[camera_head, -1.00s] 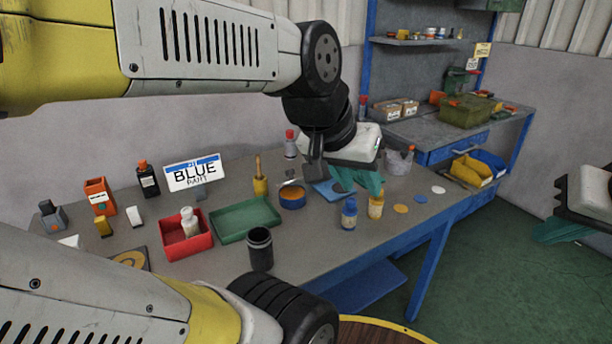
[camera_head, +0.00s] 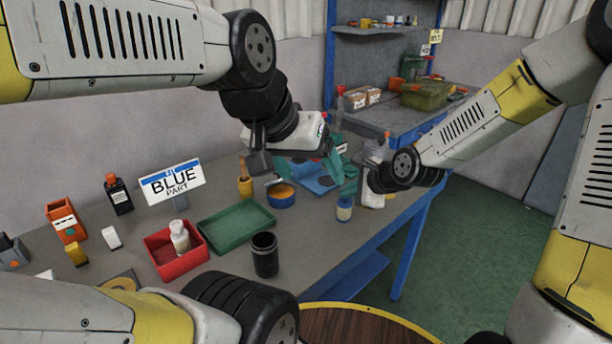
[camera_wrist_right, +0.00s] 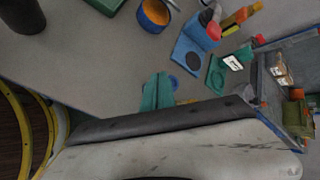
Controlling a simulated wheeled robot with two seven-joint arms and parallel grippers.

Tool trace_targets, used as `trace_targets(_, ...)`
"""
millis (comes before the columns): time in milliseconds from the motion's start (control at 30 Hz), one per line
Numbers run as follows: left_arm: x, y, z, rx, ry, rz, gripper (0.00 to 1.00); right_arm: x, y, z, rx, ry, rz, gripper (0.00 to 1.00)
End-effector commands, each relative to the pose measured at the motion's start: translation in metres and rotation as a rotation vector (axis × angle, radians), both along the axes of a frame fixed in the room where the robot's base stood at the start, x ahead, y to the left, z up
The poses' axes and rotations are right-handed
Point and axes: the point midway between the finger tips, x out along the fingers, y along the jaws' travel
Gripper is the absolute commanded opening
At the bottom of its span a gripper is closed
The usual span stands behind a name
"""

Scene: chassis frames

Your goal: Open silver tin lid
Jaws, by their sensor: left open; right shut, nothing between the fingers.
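A round tin (camera_head: 281,195) with a blue side and orange inside stands on the bench beside the green tray. It also shows at the top of the right wrist view (camera_wrist_right: 155,12). A small silver piece (camera_head: 273,182) is at its rim; I cannot tell if it is the lid. My right gripper (camera_head: 350,188) is shut and empty, farther right near the bench's front edge. Its closed teal fingers show in the right wrist view (camera_wrist_right: 158,92).
A green tray (camera_head: 236,222), a red box (camera_head: 165,262) with a white bottle, and a black cup (camera_head: 264,256) stand left of and in front of the tin. Bare bench lies right of the cup.

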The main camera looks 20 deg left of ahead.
Motion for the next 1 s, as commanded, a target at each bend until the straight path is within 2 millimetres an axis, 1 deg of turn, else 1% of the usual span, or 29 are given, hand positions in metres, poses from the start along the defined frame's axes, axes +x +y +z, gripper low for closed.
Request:
trace_targets(33,0.000,0.000,0.000,0.000,0.000,0.000,0.80,0.000,0.020,-0.013,0.111,0.073,-0.053,0.00)
trace_targets(100,0.000,0.000,0.000,0.000,0.000,0.000,0.80,0.002,0.045,-0.019,0.269,0.164,-0.134,0.00)
trace_targets(200,0.000,0.000,0.000,0.000,0.000,0.000,0.80,0.004,0.072,-0.022,0.465,0.289,-0.235,0.00)
trace_targets(300,0.000,0.000,0.000,0.000,0.000,0.000,0.80,0.006,0.090,-0.021,0.614,0.388,-0.310,0.00)
trace_targets(400,0.000,0.000,0.000,0.000,0.000,0.000,0.80,0.009,0.099,-0.019,0.705,0.451,-0.357,0.00)
trace_targets(500,0.000,0.000,0.000,0.000,0.000,0.000,0.80,0.010,0.106,-0.019,0.746,0.481,-0.376,0.00)
trace_targets(633,0.000,0.000,0.000,0.000,0.000,0.000,0.80,0.017,0.119,-0.023,0.753,0.485,-0.377,0.00)
trace_targets(900,0.000,0.000,0.000,0.000,0.000,0.000,0.80,0.040,0.159,-0.042,0.748,0.483,-0.376,0.00)
trace_targets(1000,0.000,0.000,0.000,0.000,0.000,0.000,0.80,0.047,0.170,-0.048,0.749,0.483,-0.377,0.00)
